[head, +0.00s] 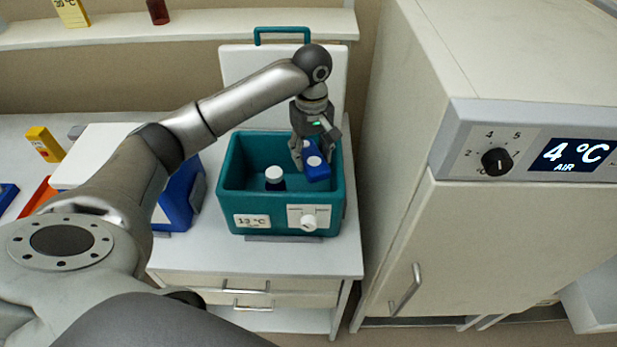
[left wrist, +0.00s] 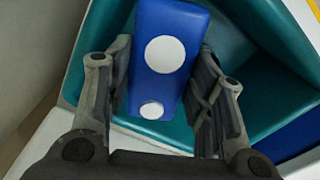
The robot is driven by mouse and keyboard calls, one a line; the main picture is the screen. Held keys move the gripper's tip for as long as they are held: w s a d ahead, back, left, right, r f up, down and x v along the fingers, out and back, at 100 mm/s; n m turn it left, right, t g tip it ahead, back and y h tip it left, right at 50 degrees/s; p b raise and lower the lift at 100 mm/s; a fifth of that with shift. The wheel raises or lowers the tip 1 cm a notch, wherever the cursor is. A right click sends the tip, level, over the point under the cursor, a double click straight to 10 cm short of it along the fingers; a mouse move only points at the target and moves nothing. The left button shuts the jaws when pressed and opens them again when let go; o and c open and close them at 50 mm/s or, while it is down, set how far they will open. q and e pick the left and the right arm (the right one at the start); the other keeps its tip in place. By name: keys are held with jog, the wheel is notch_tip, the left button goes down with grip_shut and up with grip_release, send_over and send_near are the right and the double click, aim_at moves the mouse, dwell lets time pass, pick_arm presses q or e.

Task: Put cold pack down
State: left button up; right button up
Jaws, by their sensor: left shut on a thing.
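The cold pack (head: 316,167) is a blue block with white round marks. My left gripper (head: 312,150) points down at the right part of the teal box (head: 232,190) and is shut on the cold pack. In the left wrist view the pack (left wrist: 168,80) sits between the two fingers of my left gripper (left wrist: 163,100), with the teal box walls around it. The pack is within the box opening; I cannot tell whether it touches the floor. My right gripper is not in view.
A white-capped vial (head: 274,177) stands inside the box, left of the pack. The box's raised white lid (head: 235,68) is behind. A blue-and-white box (head: 182,200) stands to the left. A tall cabinet (head: 480,240) reading 4 °C is on the right.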

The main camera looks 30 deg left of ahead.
pick_arm(q)
notch_tip(320, 180, down, 10)
jog(key=shift+w+f+p, duration=0.1)
jog(key=shift+p, duration=0.75)
jog(key=shift+f, duration=0.25)
jog(key=shift+w, duration=0.1)
jog(key=shift+f, duration=0.1)
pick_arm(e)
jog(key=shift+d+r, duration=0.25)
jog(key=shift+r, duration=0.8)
pick_arm(q)
jog(key=shift+f, duration=0.1)
jog(key=shift+f, duration=0.4)
jog(key=o, duration=0.9)
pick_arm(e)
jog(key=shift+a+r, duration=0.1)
